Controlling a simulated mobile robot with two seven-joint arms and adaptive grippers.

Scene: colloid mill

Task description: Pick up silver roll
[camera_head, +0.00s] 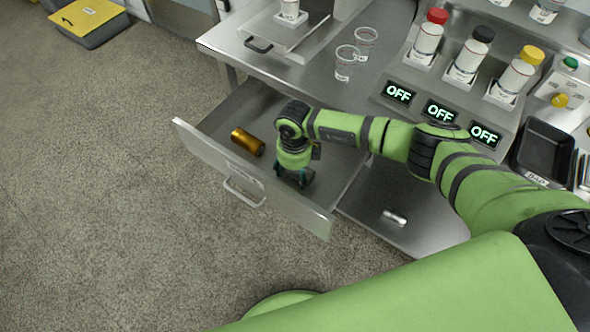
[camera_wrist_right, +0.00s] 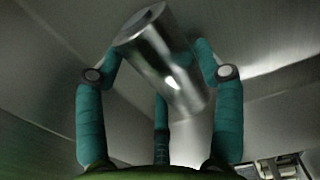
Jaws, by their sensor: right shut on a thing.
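The silver roll (camera_wrist_right: 168,62) is a shiny metal cylinder, tilted between the teal fingers of my right gripper (camera_wrist_right: 160,85) in the right wrist view. The fingers are closed around it. In the head view my right gripper (camera_head: 296,178) points down inside the open drawer (camera_head: 215,150). The roll is hidden there by the gripper and wrist, so I cannot tell whether it touches the drawer floor. My left gripper is not in view.
A gold roll (camera_head: 247,141) lies in the drawer, left of my right gripper. The drawer front has a handle (camera_head: 244,192). Clear cups (camera_head: 346,62) and capped bottles (camera_head: 428,38) stand on the counter above.

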